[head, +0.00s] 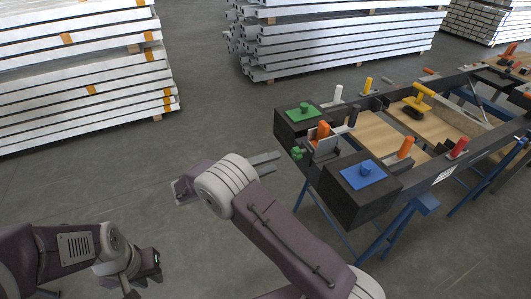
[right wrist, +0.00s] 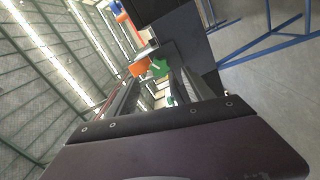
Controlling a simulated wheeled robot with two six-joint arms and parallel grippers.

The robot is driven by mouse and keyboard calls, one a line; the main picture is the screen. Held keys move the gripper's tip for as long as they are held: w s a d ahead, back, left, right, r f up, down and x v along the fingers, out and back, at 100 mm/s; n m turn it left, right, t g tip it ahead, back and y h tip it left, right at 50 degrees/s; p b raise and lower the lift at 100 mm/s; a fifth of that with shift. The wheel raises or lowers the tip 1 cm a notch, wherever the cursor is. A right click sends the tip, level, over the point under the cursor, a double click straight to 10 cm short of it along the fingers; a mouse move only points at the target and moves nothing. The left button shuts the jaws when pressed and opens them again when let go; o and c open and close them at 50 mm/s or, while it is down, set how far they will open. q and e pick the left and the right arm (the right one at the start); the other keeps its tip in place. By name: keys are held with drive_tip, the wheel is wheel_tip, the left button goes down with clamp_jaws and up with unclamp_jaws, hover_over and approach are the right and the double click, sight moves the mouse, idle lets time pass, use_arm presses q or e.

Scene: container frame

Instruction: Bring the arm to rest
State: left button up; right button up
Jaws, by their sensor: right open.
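My right arm comes in from the bottom right of the head view. Its gripper (head: 279,157) points right, toward the near end of the container frame. The right jaws are open, with nothing seen held between them. A small green part (head: 297,152) sits just beyond the fingertips, beside the frame's corner; it also shows past the fingers in the right wrist view (right wrist: 159,68). Whether the fingers touch it cannot be told. My left gripper (head: 148,270) hangs low at the bottom left over bare floor; its jaws are too small and dark to read.
The dark container frame (head: 378,203) stands on blue trestles (head: 393,232) at the right. It bears a green plate (head: 303,113), a blue plate (head: 362,174), orange handles (head: 405,147) and a yellow clamp (head: 418,98). Stacks of white profiles (head: 85,75) stand behind. Grey floor is clear around the left arm.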

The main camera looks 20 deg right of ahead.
drive_tip(key=s+d+f+n+g+y, duration=0.2)
drive_tip(key=s+d+f+g+y, duration=0.25)
drive_tip(key=s+f+y, duration=0.45)
drive_tip(key=s+a+f+t+y, duration=0.1)
drive_tip(key=s+a+t+y, duration=0.45)
drive_tip(key=s+y, duration=0.35)
wheel_tip(320, 180, up, 21)
drive_tip(key=a+g+p, duration=0.1)
drive_tip(key=p, duration=2)
drive_tip(key=shift+w+r+p, duration=0.15)
drive_tip(key=shift+w+p, duration=0.15)
drive_tip(key=shift+p, duration=0.05)
